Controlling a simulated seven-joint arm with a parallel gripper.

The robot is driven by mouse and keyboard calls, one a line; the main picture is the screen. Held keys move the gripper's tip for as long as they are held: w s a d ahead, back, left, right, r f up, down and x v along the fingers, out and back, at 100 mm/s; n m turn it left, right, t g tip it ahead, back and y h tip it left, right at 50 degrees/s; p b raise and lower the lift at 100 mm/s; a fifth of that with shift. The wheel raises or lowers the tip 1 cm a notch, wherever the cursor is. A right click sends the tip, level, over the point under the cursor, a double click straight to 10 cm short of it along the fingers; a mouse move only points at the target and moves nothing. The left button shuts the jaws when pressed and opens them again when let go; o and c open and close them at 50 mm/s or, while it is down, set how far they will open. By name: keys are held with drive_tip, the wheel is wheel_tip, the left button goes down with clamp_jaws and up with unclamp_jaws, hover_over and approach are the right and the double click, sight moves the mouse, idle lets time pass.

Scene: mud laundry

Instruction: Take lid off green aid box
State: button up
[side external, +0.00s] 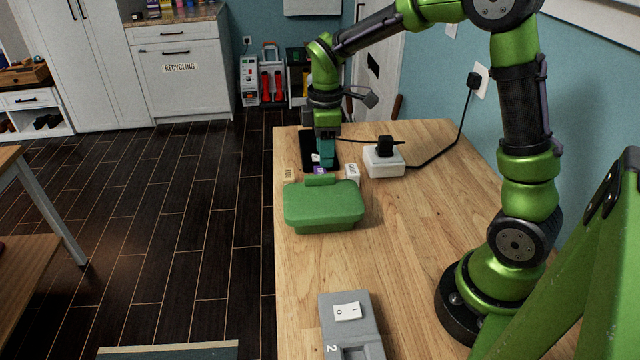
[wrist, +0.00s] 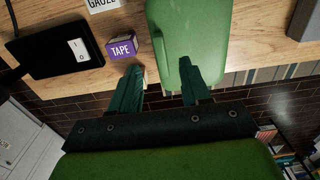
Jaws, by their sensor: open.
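The green aid box (side external: 325,212) sits on the wooden table with its lid (side external: 318,203) on. A raised green handle (side external: 320,180) shows at the lid's far edge. In the wrist view, part of the pale green lid (wrist: 195,30) fills the upper middle. My gripper (side external: 325,163) points down just beyond the box's far side, above the small cartons. In the wrist view, my gripper (wrist: 159,88) is open, with one finger left of the lid and the other overlapping it. Nothing is held. Whether a finger touches the lid is unclear.
A purple tape carton (wrist: 121,48), a white gauze carton (side external: 352,172) and a tan carton (side external: 289,174) stand beyond the box. A black switch unit (wrist: 55,50) and a white power block (side external: 384,161) with cable are near. A grey switch unit (side external: 350,322) lies in front.

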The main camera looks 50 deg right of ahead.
sight(324, 175)
drive_tip(key=shift+a+f, duration=0.1)
drive_tip(key=shift+f, duration=3.1)
drive_tip(key=shift+c, duration=0.2)
clamp_jaws()
